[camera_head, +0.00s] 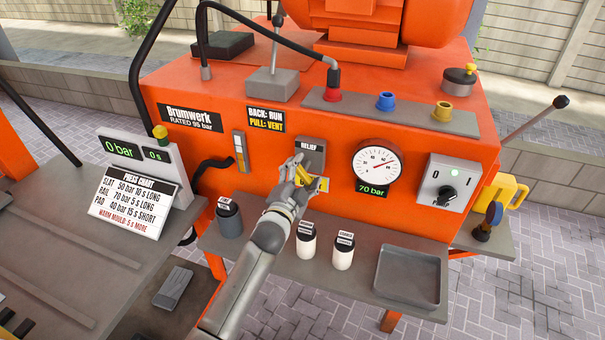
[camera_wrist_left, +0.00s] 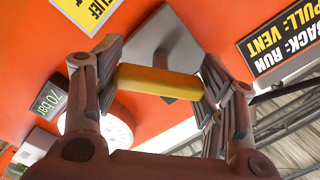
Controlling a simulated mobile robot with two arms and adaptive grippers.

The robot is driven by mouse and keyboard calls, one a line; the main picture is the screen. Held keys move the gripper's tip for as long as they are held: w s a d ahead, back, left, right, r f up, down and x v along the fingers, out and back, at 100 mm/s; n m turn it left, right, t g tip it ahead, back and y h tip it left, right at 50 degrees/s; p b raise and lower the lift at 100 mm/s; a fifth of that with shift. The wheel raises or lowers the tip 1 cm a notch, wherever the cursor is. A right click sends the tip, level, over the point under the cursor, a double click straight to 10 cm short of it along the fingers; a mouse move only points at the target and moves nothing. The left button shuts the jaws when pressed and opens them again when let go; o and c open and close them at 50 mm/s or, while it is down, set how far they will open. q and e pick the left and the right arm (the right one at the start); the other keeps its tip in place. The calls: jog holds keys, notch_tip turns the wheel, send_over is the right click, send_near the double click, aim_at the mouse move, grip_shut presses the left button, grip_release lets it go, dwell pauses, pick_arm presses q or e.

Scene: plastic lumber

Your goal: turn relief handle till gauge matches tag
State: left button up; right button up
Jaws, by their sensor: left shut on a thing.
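The relief block (camera_head: 310,152) sits on the front of the orange press. My left gripper (camera_head: 305,178) is in front of it, its fingers shut on the yellow relief handle (camera_wrist_left: 160,82). The fingers flank both ends of the bar in the wrist view. A yellow tag (camera_wrist_left: 88,12) ending in "LIEF" is beside the handle; the rest of it is cut off. The round gauge (camera_head: 377,163) has a red needle pointing up and right. Its green readout (camera_head: 371,190) shows 70 bar. My right gripper is not in view.
A press chart (camera_head: 133,203) lists 50, 70 and 40 bar. A switch box (camera_head: 449,183) stands right of the gauge. The shelf below holds a dark jar (camera_head: 229,219), two white jars (camera_head: 306,242) (camera_head: 343,254) and a grey tray (camera_head: 407,279). A lever (camera_head: 271,84) stands on top.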

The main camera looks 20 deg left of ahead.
pick_arm(q)
jog(key=shift+f+n, duration=0.1)
jog(key=shift+n, duration=0.3)
jog(key=o, duration=1)
jog(key=s, duration=1.2)
jog(key=shift+a, duration=0.25)
